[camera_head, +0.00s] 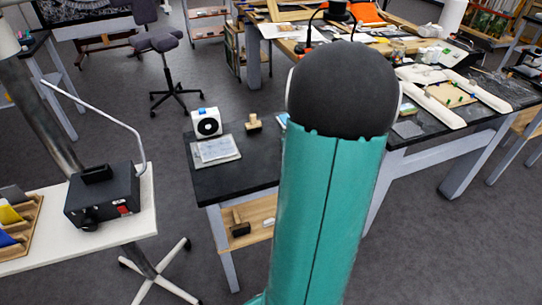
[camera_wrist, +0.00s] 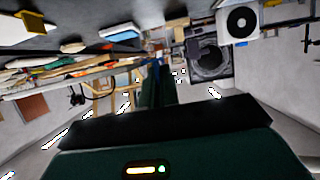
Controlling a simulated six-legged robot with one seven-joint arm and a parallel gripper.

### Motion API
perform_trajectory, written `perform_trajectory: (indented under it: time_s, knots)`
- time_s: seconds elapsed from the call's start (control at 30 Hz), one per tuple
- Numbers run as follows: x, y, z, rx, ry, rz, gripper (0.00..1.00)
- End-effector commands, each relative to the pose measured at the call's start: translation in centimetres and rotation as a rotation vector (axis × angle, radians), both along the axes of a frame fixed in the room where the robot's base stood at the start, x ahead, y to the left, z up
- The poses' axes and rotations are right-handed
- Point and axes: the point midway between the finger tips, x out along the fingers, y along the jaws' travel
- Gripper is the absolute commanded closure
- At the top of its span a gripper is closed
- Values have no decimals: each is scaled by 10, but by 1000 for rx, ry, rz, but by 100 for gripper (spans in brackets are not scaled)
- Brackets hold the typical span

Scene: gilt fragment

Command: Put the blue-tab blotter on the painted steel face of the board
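A white block (camera_head: 207,122) with a black round face and a small blue tab on top stands on the dark table; it is likely the blue-tab blotter. A similar white block with a black disc (camera_wrist: 240,22) shows at the wrist view's top right. A flat pale grey board (camera_head: 217,151) lies just in front of the block; I cannot tell which face is painted steel. My gripper is hidden behind my teal arm in the head view.
A small wooden block (camera_head: 253,122) and a partly hidden light-blue item (camera_head: 282,121) are on the dark table (camera_head: 232,183). A black box (camera_head: 102,195) stands on a white stand at left. A cluttered bench (camera_head: 430,125) is at right. Open floor lies between.

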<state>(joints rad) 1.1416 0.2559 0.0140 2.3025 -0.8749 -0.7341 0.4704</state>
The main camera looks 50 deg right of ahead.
Motion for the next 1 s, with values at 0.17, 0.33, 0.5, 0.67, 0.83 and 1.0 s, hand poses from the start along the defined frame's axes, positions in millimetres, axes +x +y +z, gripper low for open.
perform_trajectory:
  time_s: [0.17,0.33,0.5,0.67,0.83,1.0]
  knots:
    - [26,19,-32,7,3,3,100]
    - [42,28,-52,2,1,1,100]
    - [51,33,-64,3,2,3,100]
    - [52,33,-88,4,2,0,100]
    - [52,32,-95,0,0,0,100]
    - [51,32,-94,-1,0,0,100]
